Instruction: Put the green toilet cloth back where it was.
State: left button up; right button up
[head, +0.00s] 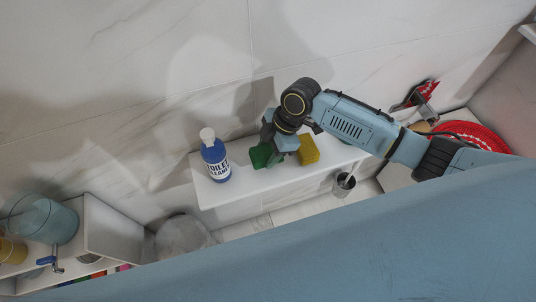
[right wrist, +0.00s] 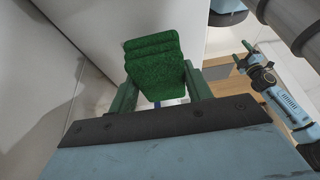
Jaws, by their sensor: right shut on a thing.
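The green toilet cloth (head: 261,155) is a folded, thick cloth at the white shelf, between the blue bottle and a yellow sponge. My right gripper (head: 274,148) is shut on it. In the right wrist view the cloth (right wrist: 157,68) shows as stacked green folds between the two green fingers (right wrist: 160,88). I cannot tell whether its underside touches the shelf. My left gripper (right wrist: 243,57) shows small at the right of the right wrist view, its fingers apart and empty.
The white shelf (head: 225,194) holds a blue toilet cleaner bottle (head: 215,160) left of the cloth and a yellow sponge (head: 308,150) close on its right. A metal brush holder (head: 343,185) stands below right. A red basket (head: 470,138) is far right; a glass vessel (head: 45,220) is far left.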

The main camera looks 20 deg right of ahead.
aim_at(268, 156)
jog(key=shift+f, duration=1.5)
jog(key=shift+f, duration=0.15)
jog(key=o, duration=1)
jog(key=shift+c, duration=0.2)
jog(key=v, duration=1.2)
jog(key=shift+r, duration=0.25)
